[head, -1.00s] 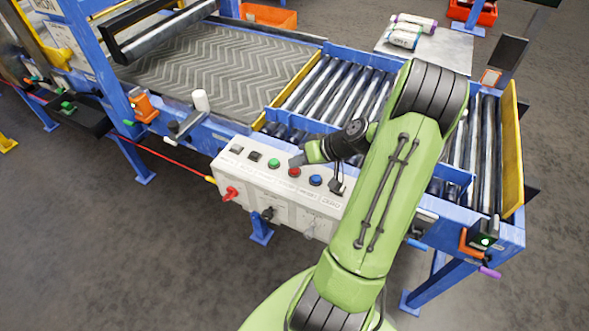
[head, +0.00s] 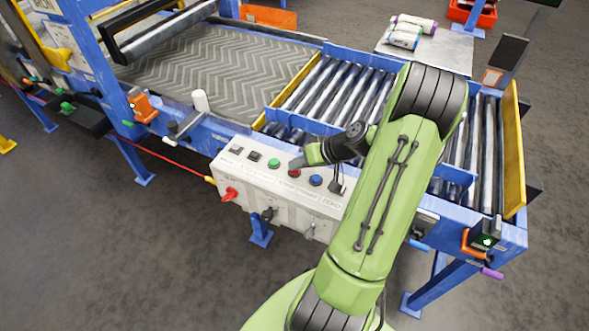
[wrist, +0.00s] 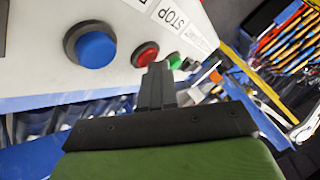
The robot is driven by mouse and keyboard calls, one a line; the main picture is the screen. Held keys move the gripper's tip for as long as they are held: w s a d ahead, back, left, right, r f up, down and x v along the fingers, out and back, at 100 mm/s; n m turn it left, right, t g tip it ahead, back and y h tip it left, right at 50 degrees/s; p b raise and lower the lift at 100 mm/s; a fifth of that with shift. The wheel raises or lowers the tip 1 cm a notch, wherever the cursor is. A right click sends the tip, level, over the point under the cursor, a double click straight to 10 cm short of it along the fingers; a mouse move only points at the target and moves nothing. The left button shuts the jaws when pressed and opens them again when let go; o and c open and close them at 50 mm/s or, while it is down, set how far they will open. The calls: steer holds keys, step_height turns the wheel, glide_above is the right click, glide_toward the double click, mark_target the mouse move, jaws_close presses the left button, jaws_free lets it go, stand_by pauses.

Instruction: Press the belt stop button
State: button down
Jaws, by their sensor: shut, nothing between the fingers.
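The control box (head: 255,200) is a pale panel on the front of the conveyor frame, with a row of buttons on top. The red button (head: 294,173) sits between the green button (head: 274,163) and the blue button (head: 316,180). In the wrist view the red button (wrist: 146,54) is beside a label reading STOP (wrist: 172,17). My gripper (wrist: 158,72) is shut and empty, with its fingertips close by the red button. In the head view my gripper (head: 300,166) is just above and beside the red button. I cannot tell whether they touch.
A red rotary switch (head: 229,194) and other knobs stick out of the box's front. The roller conveyor (head: 335,90) and dark chevron belt (head: 215,65) lie behind. Small sacks (head: 405,34) lie on a grey plate at the back. The floor in front is clear.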

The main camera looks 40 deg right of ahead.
mark_target(298, 171)
steer(key=shift+r, duration=0.1)
steer(key=shift+r+p, duration=0.7)
steer(key=shift+r, duration=0.15)
step_height(298, 171, up, 5)
steer(key=p, duration=0.3)
steer(key=shift+p, duration=0.35)
stand_by(0.3)
